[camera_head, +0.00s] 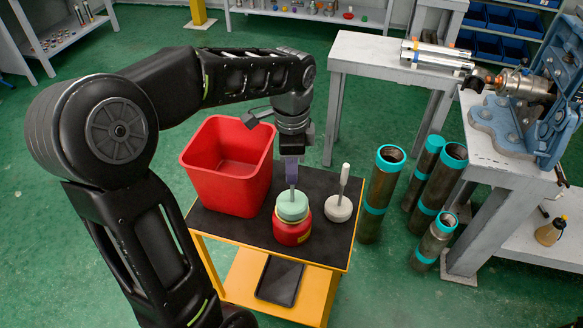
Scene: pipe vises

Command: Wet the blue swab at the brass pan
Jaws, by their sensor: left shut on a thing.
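My left gripper (292,152) points down over the small black-topped cart and is shut on the purple-blue handle of a swab (292,206). A thin stem runs down from the handle to a round pale-green head. The head is at the top of a red pot (292,232) with a yellow label, and covers its opening. I cannot tell whether the head rests on the rim or sits partly inside. A second swab (340,208), with a white handle and pale head, stands to the right of the pot. I cannot make out a brass pan. My right gripper is not in view.
A red bin (227,165) stands on the cart (330,250) left of the pot. Several pipes (381,195) with teal bands stand on the floor to the right. A blue-grey vise (520,115) and a bench (510,170) are at the right.

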